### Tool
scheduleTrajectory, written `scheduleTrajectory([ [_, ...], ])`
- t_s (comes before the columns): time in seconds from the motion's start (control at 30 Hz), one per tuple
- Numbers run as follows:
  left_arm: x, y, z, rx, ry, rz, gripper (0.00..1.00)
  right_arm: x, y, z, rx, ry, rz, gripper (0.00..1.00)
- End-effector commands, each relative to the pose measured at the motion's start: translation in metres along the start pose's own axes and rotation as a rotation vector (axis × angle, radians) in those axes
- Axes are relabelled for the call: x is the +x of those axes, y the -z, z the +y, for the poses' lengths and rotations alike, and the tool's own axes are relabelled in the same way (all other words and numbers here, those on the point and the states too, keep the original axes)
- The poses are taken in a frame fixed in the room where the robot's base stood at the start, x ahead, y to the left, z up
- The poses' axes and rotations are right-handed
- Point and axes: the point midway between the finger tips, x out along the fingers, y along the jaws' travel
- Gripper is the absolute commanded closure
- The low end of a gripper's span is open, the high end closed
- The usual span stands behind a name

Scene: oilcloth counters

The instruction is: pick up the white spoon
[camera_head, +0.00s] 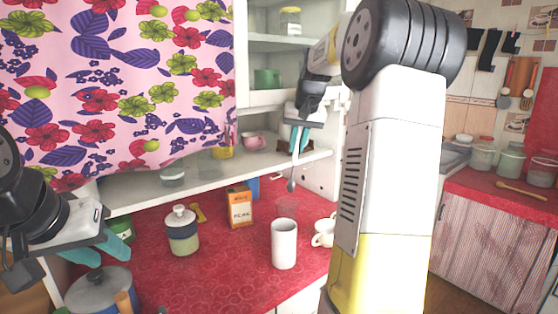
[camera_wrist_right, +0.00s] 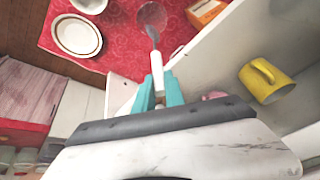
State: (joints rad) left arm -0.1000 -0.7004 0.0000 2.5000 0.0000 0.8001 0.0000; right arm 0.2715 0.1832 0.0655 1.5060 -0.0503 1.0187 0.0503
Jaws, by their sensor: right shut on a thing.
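The white spoon (camera_head: 293,172) hangs bowl-down from my right gripper (camera_head: 296,136), above the red counter in front of the shelf. In the right wrist view, the teal fingers of that gripper (camera_wrist_right: 158,92) are shut on the spoon's handle (camera_wrist_right: 157,70); the grey spoon bowl (camera_wrist_right: 152,33) points away from the gripper.
A pink cup (camera_head: 254,141) and a yellow mug (camera_wrist_right: 262,84) stand on the shelf. My right arm blocks the counter's right side.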

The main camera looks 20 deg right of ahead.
Motion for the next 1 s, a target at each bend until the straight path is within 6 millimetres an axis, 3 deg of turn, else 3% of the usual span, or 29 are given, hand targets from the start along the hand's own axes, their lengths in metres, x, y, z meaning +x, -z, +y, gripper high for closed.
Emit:
scheduleTrajectory([
  [0.6,0.000,0.000,0.000,0.000,0.000,0.000,0.64,-0.054,-0.119,0.044,0.004,-0.002,-0.001,1.00],
  [0.8,0.000,0.000,0.000,0.000,0.000,0.000,0.64,-0.065,-0.144,0.052,0.003,-0.002,-0.002,1.00],
  [1.0,0.000,0.000,0.000,0.000,0.000,0.000,0.64,-0.069,-0.154,0.056,0.002,-0.002,-0.003,1.00],
])
